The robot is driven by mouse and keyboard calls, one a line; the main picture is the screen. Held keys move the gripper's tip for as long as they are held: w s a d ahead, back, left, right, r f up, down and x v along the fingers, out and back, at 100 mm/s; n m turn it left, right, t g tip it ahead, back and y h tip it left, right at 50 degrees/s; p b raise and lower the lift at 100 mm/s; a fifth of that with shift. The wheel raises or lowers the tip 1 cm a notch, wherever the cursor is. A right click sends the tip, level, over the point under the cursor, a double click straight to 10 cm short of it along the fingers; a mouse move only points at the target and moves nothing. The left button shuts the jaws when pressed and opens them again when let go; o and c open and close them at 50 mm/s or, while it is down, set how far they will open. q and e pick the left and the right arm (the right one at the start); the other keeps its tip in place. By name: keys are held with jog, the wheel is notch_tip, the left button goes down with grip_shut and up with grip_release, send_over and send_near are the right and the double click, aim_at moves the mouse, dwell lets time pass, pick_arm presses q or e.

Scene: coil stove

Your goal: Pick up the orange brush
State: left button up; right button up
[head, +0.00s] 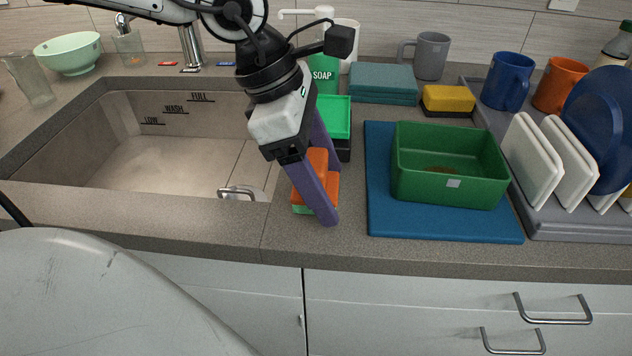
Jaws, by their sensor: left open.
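The orange brush (300,186) is on the counter just right of the sink, an orange block with a green layer along its lower edge. My left gripper (333,196) points down over it, with purple fingers. The fingers are open, one in front of the brush and one toward its far right side. The near finger hides part of the brush, so I cannot tell whether either finger touches it. My right gripper does not show.
A sink (190,150) lies to the left. A bright green tray (338,118) and soap bottle (325,72) stand behind the gripper. A green bin (447,190) sits on a blue mat (385,222) to the right. A dish rack (560,226) holds plates farther right.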

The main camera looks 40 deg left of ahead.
aim_at(327, 159)
pick_arm(q)
jog(key=shift+f, duration=0.15)
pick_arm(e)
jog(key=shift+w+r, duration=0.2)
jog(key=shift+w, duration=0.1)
pick_arm(q)
jog(key=c, duration=1.2)
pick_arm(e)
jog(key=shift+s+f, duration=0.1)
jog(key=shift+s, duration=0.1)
pick_arm(q)
jog(key=shift+w+r, duration=0.1)
jog(key=shift+r, duration=0.3)
notch_tip(327, 159, up, 3)
jog(key=shift+r, duration=0.1)
jog(key=s+a+b, duration=0.4)
jog(key=a, duration=0.3)
jog(key=s+a+b, duration=0.4)
jog(key=s+a, duration=0.1)
jog(key=a, duration=0.3)
jog(key=shift+s+a+f, duration=0.15)
jog(key=shift+s+f, duration=0.05)
jog(key=shift+s, duration=0.05)
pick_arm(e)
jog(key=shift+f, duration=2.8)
